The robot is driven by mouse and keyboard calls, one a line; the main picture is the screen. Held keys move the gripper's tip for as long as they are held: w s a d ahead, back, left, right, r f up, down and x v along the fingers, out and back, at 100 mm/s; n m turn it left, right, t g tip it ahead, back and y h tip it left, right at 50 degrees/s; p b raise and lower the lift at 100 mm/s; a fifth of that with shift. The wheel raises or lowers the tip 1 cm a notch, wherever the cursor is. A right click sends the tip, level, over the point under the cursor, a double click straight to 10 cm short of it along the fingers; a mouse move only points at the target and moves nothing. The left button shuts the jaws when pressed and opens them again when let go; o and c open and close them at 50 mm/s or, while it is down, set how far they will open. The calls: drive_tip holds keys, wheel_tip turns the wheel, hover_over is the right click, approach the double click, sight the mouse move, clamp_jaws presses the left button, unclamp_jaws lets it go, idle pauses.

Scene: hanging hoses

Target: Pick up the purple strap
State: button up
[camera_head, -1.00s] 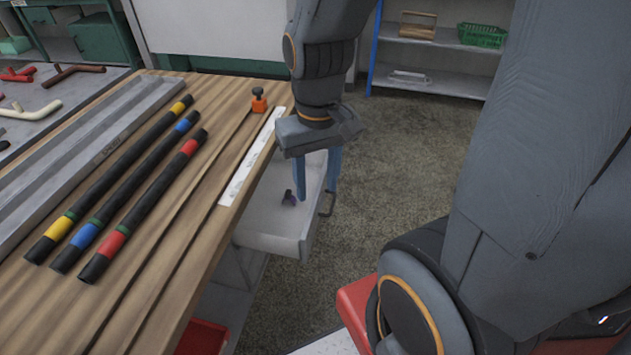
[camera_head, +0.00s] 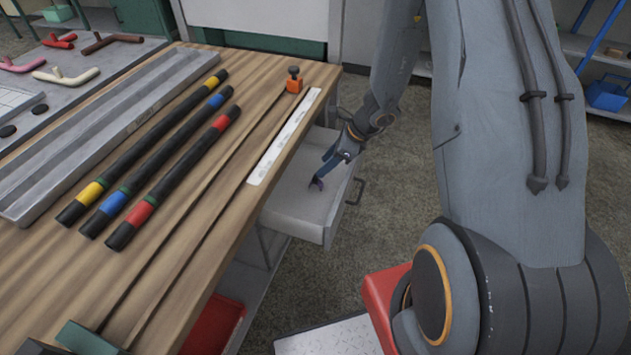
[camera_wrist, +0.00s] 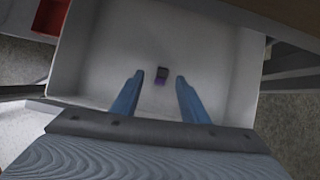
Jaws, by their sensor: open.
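The purple strap (camera_wrist: 160,81) is a small dark bundle with a purple part, lying on the floor of the open grey drawer (camera_wrist: 100,60). It also shows in the head view (camera_head: 316,184) as a small dark shape in the drawer (camera_head: 287,208). My gripper (camera_wrist: 159,77) is open, its two blue fingers apart on either side of the strap's line in the wrist view. In the head view my gripper (camera_head: 328,168) points down into the drawer close to the strap. I cannot tell how far above it the fingertips are.
The wooden workbench (camera_head: 235,170) stands left of the drawer, with striped black hoses (camera_head: 165,150), a white strip (camera_head: 284,138) and an orange clamp (camera_head: 293,82). The drawer's walls surround the strap. A red bin (camera_head: 215,325) sits below the bench.

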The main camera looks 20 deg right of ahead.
sight(316, 182)
drive_tip(key=shift+m, duration=0.5)
drive_tip(key=shift+d+f+p+x, duration=0.1)
drive_tip(key=shift+d+p+x, duration=0.1)
drive_tip(key=shift+x, duration=1.25)
drive_tip(key=shift+d+f+p+x, duration=0.1)
drive_tip(key=shift+d+x, duration=0.05)
drive_tip(key=shift+x, duration=1.35)
drive_tip(key=shift+d+p+x, duration=0.1)
drive_tip(key=shift+d+x, duration=0.1)
drive_tip(key=shift+x, duration=1.25)
drive_tip(key=shift+w, duration=0.15)
clamp_jaws()
